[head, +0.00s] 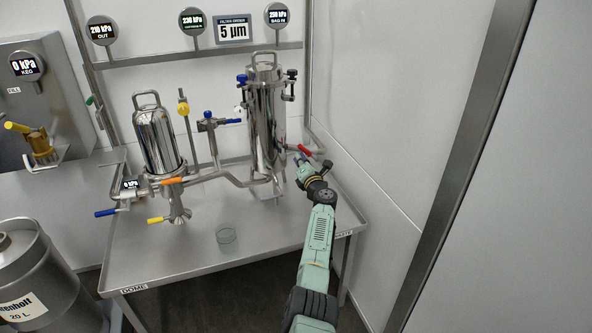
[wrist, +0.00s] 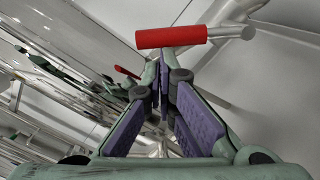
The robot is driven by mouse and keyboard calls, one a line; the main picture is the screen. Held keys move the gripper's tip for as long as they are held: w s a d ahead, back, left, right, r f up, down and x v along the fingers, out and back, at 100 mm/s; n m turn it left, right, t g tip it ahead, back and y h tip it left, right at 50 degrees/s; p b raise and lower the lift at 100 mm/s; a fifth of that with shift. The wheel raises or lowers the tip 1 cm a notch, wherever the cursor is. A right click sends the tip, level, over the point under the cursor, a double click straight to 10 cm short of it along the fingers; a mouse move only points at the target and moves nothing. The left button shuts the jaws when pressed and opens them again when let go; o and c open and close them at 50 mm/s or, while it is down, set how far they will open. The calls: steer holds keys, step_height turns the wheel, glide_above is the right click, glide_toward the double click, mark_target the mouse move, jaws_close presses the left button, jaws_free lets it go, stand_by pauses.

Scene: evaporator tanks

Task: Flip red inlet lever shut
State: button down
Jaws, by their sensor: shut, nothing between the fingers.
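The red inlet lever (head: 304,149) sits on the pipe at the right of the tall steel tank, near the wall. In the wrist view the red lever (wrist: 172,37) lies nearly level across the top, just beyond my fingertips, with a bare metal stub at its right end. My gripper (head: 300,160) is beside the lever in the head view. In the wrist view my gripper (wrist: 164,66) is shut with its fingertips together and nothing between them. The tips are close below the lever; whether they touch it I cannot tell.
The tall steel tank (head: 266,120) stands just left of my gripper. A shorter tank (head: 158,140), blue and yellow handles and pipes fill the table's left. The white wall (head: 400,110) is close on the right.

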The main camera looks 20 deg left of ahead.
steer(key=w+d+r+m+p, duration=0.2)
steer(key=d+r, duration=0.1)
steer(key=r, duration=0.1)
steer(key=shift+w+d, duration=0.25)
steer(key=shift+d, duration=0.1)
steer(key=shift+r, duration=0.15)
stand_by(0.3)
steer(key=shift+d, duration=0.1)
stand_by(0.3)
